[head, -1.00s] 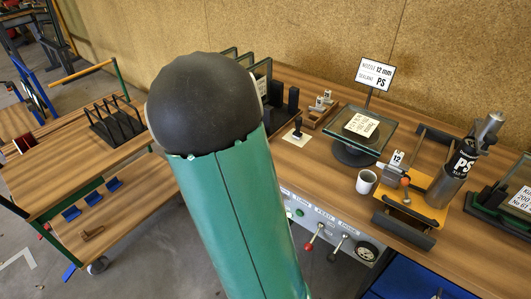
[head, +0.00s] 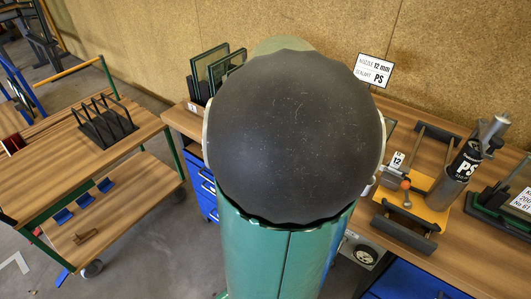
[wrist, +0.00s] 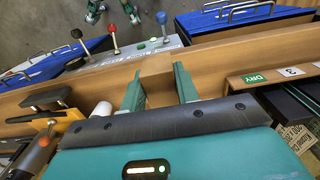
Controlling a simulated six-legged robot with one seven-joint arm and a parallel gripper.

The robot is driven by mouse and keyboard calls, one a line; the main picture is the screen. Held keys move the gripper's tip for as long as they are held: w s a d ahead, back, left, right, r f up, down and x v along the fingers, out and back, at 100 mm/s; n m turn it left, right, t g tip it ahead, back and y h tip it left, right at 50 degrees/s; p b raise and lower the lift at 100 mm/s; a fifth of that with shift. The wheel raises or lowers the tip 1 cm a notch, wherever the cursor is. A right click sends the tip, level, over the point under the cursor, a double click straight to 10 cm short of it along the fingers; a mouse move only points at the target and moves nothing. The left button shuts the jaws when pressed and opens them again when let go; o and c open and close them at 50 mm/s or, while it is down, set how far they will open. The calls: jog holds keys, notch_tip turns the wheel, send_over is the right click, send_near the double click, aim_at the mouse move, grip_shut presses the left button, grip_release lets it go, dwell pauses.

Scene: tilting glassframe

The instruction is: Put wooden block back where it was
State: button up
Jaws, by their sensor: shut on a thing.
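In the wrist view my gripper (wrist: 158,78) has its two green fingers on either side of a plain wooden block (wrist: 157,88). It is shut on the block. The block's far part lies against the similar brown of the bench's front edge, so its outline is hard to make out there. I cannot tell whether the block touches the bench. In the head view my own arm hides the gripper and the block.
The wooden bench (head: 446,238) carries a yellow fixture (head: 415,205), a PS canister (head: 462,168) and upright glass panes (head: 209,67).

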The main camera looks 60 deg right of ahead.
jog(key=w+d+f, duration=0.2)
jog(key=d+f, duration=0.1)
jog(key=w+d+f, duration=0.2)
jog(key=d, duration=0.2)
jog(key=w+d+f, duration=0.2)
jog(key=d+f, duration=0.1)
jog(key=shift+w+d+f, duration=0.2)
jog(key=shift+d+f, duration=0.1)
jog(key=shift+f, duration=0.05)
jog(key=shift+w+d+f, duration=0.15)
jog(key=shift+d+f, duration=0.1)
jog(key=shift+f, duration=0.1)
jog(key=shift+w+f, duration=0.1)
jog(key=shift+f, duration=1.5)
jog(key=shift+f, duration=0.15)
jog(key=o, duration=0.9)
